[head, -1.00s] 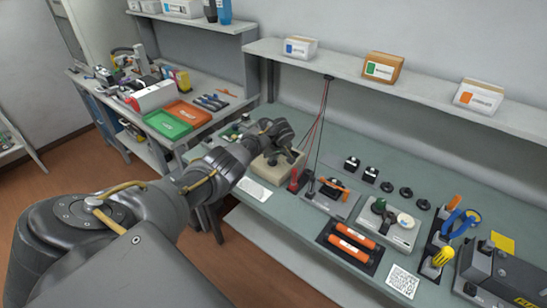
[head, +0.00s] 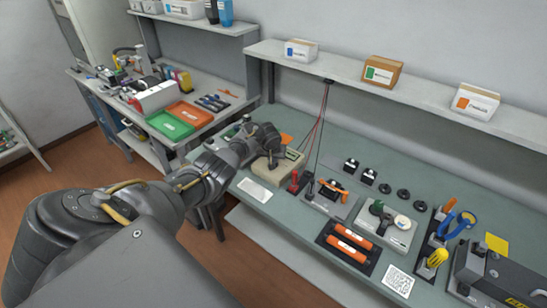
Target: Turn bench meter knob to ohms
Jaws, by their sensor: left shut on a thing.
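The bench meter (head: 262,172) is a beige box on the green-grey bench, near its left end. A small display (head: 292,155) shows on its upper right part. My left gripper (head: 273,163) reaches in from the left, pointing down at the top face of the meter. It is shut on the meter's knob, which the fingers hide. The knob's pointer and its setting cannot be seen. My right gripper is not in view.
Red and black probes (head: 294,182) stand just right of the meter, with leads hanging from the shelf above. A white card (head: 255,190) lies in front. Orange cylinders (head: 349,241) lie in a dark tray further right.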

